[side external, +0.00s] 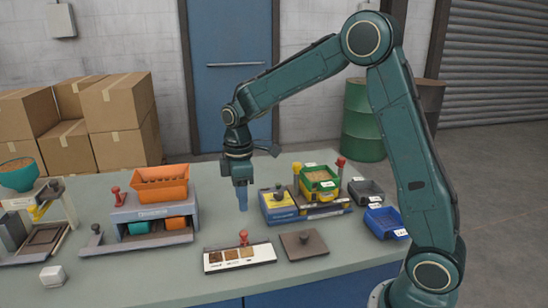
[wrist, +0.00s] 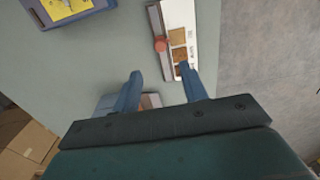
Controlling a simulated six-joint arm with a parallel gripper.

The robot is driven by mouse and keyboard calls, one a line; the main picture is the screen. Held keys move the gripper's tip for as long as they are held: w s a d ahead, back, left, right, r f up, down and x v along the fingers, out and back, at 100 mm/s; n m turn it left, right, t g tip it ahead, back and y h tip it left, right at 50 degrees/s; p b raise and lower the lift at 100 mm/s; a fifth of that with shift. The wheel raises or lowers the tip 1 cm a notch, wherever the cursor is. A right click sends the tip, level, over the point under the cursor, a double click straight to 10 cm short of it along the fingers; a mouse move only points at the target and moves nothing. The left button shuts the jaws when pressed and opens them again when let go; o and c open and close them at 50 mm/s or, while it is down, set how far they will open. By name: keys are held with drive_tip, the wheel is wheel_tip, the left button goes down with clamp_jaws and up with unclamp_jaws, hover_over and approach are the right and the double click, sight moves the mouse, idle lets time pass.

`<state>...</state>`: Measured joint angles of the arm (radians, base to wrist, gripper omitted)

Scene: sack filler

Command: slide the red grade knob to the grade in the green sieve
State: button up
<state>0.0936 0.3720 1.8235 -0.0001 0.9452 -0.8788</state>
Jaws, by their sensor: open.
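The red grade knob (side external: 243,238) stands upright at the back edge of a white grade panel (side external: 213,266) with brown and tan sample squares. In the wrist view the knob (wrist: 160,45) is beside the upper squares; which one it marks is hard to tell. The green sieve (side external: 320,185) sits on the yellow and blue unit at right and holds tan-orange grain, too small to match to a square. My gripper (side external: 242,198) points down above the bench, behind the panel. It is open and empty; its fingers (wrist: 160,72) are apart from the knob.
An orange hopper machine (side external: 161,188) stands left of my gripper. Dark grey (side external: 366,192) and blue bins (side external: 385,222) stand at far right. Bare bench surrounds the panel's front and left.

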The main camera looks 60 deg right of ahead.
wheel_tip(320, 180, up, 4)
drive_tip(key=shift+r, duration=0.1)
drive_tip(key=shift+s, duration=0.1)
idle(0.4)
drive_tip(key=s+a+r+m+t, duration=0.2)
drive_tip(key=s+r+m+t, duration=0.15)
drive_tip(key=s+r, duration=0.6)
drive_tip(key=s+a+f+m+t, duration=0.2)
drive_tip(key=s+m, duration=0.3)
drive_tip(key=s, duration=1)
drive_tip(key=shift+s+f, duration=0.2)
drive_tip(key=shift+s, duration=0.05)
drive_tip(key=shift+m, duration=0.25)
idle(0.6)
